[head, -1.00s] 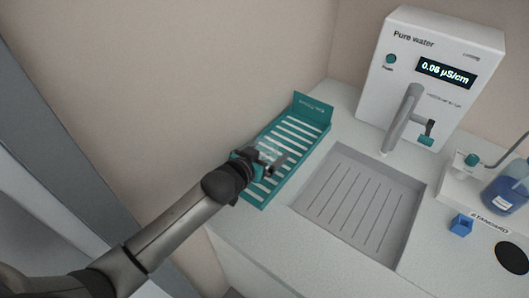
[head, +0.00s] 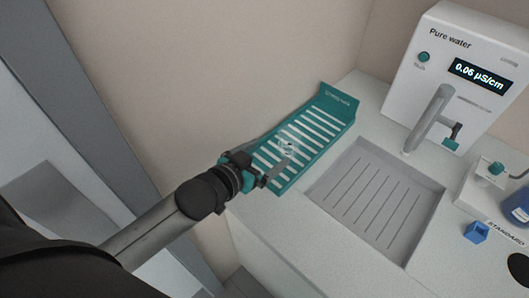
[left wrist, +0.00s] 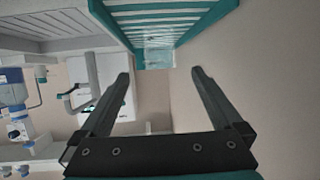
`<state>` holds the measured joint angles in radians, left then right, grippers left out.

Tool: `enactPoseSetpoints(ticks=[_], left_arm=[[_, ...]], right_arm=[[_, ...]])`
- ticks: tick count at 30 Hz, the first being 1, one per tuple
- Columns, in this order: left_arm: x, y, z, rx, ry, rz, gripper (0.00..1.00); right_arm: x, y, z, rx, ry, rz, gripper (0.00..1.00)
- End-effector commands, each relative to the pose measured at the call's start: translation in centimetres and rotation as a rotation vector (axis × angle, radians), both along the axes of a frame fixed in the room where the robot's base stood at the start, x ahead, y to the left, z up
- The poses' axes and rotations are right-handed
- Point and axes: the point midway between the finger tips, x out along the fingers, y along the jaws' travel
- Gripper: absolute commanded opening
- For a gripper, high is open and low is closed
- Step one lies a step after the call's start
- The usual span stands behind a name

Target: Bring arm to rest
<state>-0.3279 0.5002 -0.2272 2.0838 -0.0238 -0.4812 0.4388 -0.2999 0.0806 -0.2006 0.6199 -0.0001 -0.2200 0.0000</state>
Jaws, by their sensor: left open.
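My left gripper (head: 270,165) is at the near left edge of the teal slotted rack (head: 340,99) in the head view. Its jaws are open with nothing between them. In the left wrist view both fingers of the left gripper (left wrist: 160,74) stand wide apart, with the teal rack (left wrist: 188,7) beyond them. A small clear object (head: 288,147) rests on the rack just past the fingertips; it also shows faintly in the left wrist view (left wrist: 157,42). Its exact shape is hard to tell. My right gripper is not in view.
A grey grooved sink tray (head: 375,200) lies right of the rack. The white Pure water unit (head: 450,60) with its grey spout (head: 428,118) stands behind it. A small blue block (head: 476,233) sits at the right. The wall is close behind the rack.

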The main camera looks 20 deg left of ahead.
Motion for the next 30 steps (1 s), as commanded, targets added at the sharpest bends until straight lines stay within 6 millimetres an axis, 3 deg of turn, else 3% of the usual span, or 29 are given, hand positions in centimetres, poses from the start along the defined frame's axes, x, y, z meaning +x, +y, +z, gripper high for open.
enactPoseSetpoints(ticks=[20,25,30], left_arm=[[-0.5,0.0,-0.1,0.004,0.014,0.006,1.00],[-2.7,-0.1,-1.6,0.044,0.137,0.052,1.00],[-7.4,-0.2,-3.6,0.110,0.363,0.098,1.00]], right_arm=[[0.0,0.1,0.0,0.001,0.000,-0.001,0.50],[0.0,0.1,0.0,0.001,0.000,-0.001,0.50],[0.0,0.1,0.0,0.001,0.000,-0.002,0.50]])
